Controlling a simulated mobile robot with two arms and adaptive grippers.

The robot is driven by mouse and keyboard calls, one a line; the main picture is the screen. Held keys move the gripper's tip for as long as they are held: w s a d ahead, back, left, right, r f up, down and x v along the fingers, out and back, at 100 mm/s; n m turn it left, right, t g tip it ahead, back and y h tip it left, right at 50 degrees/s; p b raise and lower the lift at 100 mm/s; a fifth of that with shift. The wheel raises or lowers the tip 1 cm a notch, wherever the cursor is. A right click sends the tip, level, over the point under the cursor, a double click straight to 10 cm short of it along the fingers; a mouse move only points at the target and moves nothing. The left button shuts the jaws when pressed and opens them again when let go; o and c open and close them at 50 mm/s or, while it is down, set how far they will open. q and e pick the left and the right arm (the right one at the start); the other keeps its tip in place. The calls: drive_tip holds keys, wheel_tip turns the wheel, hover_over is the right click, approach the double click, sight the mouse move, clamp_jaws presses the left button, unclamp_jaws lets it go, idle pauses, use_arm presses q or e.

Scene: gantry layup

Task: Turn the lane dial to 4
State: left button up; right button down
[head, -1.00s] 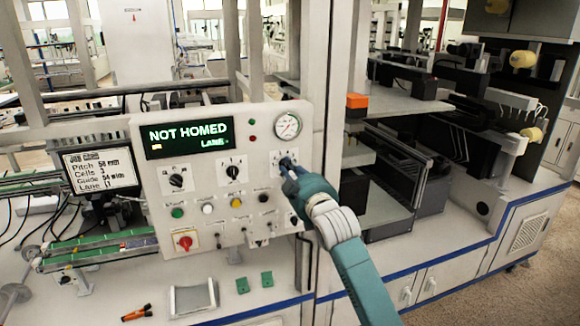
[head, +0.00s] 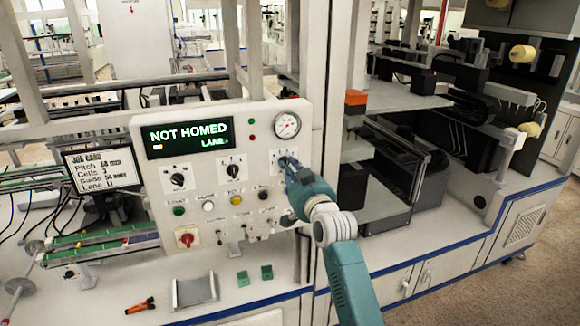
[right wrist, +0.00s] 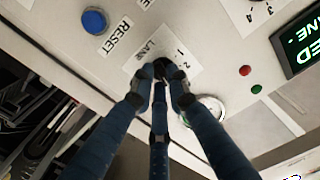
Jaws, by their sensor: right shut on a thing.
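The lane dial (right wrist: 161,67) is a small black knob on a white label in the right wrist view. The label reads "LANE", with digits beside the knob. My right gripper (right wrist: 166,78) is shut on the dial, its fingers around it. In the head view my right gripper (head: 288,165) is at the upper right of the control panel (head: 150,203) and hides most of the dial, so I cannot tell its setting. My left gripper is not in view.
Two other dials (head: 177,179) (head: 232,170) sit left of the lane dial. A gauge (head: 287,125) is just above it. A blue reset button (right wrist: 94,20) shows in the wrist view. A job card screen (head: 101,168) stands left of the panel. A metal post (head: 322,120) rises right of it.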

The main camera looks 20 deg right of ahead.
drive_tip(key=shift+f+m, duration=0.2)
drive_tip(key=shift+m, duration=0.1)
drive_tip(key=c, duration=1.7)
unclamp_jaws()
drive_tip(key=shift+r, duration=0.1)
drive_tip(key=s, duration=1.2)
drive_tip(key=shift+d, duration=0.2)
